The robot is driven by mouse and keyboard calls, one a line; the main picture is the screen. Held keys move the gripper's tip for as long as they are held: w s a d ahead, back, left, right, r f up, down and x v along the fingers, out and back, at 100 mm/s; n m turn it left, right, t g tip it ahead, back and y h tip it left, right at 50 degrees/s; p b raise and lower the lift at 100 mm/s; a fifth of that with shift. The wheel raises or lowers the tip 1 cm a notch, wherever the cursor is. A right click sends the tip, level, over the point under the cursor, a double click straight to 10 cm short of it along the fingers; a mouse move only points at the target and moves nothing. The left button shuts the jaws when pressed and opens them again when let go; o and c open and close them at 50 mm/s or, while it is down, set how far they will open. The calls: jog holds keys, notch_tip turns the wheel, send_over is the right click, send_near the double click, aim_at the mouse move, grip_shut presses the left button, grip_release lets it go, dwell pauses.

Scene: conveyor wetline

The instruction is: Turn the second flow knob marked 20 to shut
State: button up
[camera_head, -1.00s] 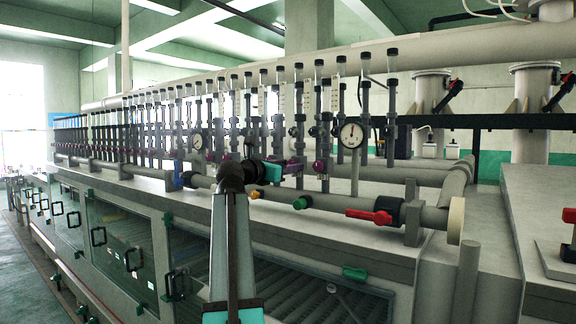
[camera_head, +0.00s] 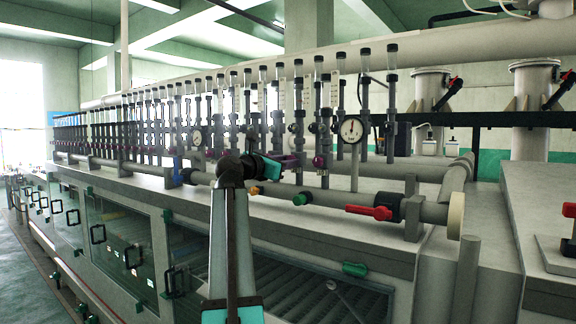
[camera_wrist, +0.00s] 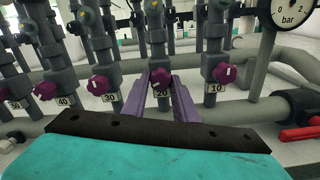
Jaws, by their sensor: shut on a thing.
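The purple flow knob (camera_wrist: 160,76) above the plate marked 20 sits on a grey vertical pipe in the middle of the wrist view. My gripper (camera_wrist: 161,80) has its two purple fingers on either side of this knob and is shut on it. The fingers hide the knob's sides, and I cannot tell its exact angle. In the head view my gripper (camera_head: 288,161) reaches the row of pipes, and the held knob is hidden there.
The knob marked 10 (camera_wrist: 222,73) is close on the right, and the knob marked 30 (camera_wrist: 99,85) on the left. A pressure gauge (camera_head: 351,130) and a red-handled valve (camera_head: 370,212) stand further right. A horizontal grey pipe (camera_head: 335,202) runs in front of the knobs.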

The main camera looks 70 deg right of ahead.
jog(key=m+b, duration=1.9)
jog(key=m, duration=0.4)
dwell(0.5)
jog(key=o, duration=1.1)
jog(key=shift+r, duration=0.15)
jog(key=shift+c, duration=0.2)
jog(key=shift+w+a, duration=0.1)
